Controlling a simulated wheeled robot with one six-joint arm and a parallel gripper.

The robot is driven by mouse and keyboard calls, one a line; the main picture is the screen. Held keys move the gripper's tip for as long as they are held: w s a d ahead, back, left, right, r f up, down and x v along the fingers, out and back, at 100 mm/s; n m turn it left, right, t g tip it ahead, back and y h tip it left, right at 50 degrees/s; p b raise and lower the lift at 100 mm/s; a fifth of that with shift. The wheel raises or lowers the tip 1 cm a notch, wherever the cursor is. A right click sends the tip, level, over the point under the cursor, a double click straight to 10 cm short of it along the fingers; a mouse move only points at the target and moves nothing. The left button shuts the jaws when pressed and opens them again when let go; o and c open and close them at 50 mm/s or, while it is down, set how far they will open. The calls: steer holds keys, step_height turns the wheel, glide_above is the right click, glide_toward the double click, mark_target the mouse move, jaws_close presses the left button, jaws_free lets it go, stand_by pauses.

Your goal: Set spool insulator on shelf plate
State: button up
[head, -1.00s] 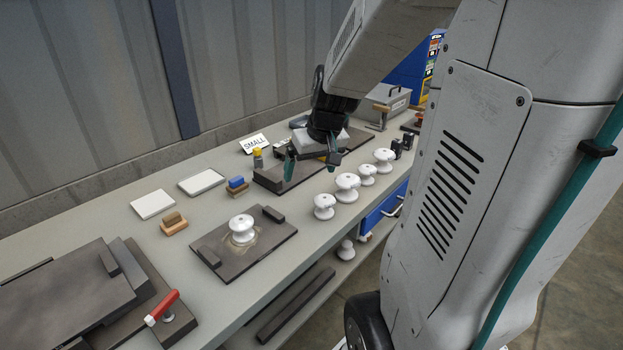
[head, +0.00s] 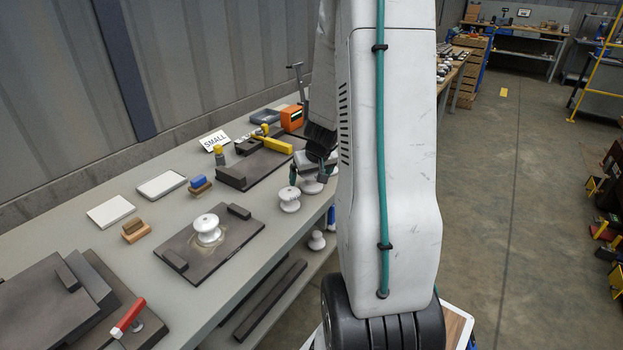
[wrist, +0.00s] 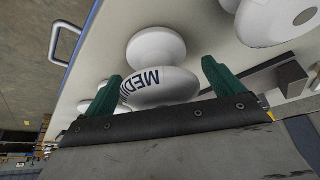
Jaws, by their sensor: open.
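My gripper (head: 308,177) is open at the front edge of the bench, over a white spool insulator (head: 312,187) that it partly hides. In the wrist view, the two green fingers of my gripper (wrist: 162,82) stand on either side of a white spool insulator (wrist: 158,48) with the letters "MEDI" showing. I cannot tell whether they touch it. Another white spool insulator (head: 290,200) stands just left of it, and one stands on a dark plate (head: 178,254) with raised blocks. A small spool (head: 317,240) is lower, below the bench top. Which plate is the shelf plate is unclear.
A dark fixture with a yellow handle (head: 274,145) and a "SMALL" sign (head: 213,141) are behind. White tiles (head: 110,211), small blocks and a red-handled clamp (head: 128,317) lie left. My arm hides the bench's right part.

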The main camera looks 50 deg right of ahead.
steer(key=shift+w+d+f, duration=0.1)
steer(key=shift+w+f, duration=0.05)
steer(key=shift+f, duration=0.2)
steer(key=c, duration=1.4)
steer(key=shift+r, duration=0.1)
steer(key=shift+c, duration=0.2)
steer(key=shift+r, duration=0.1)
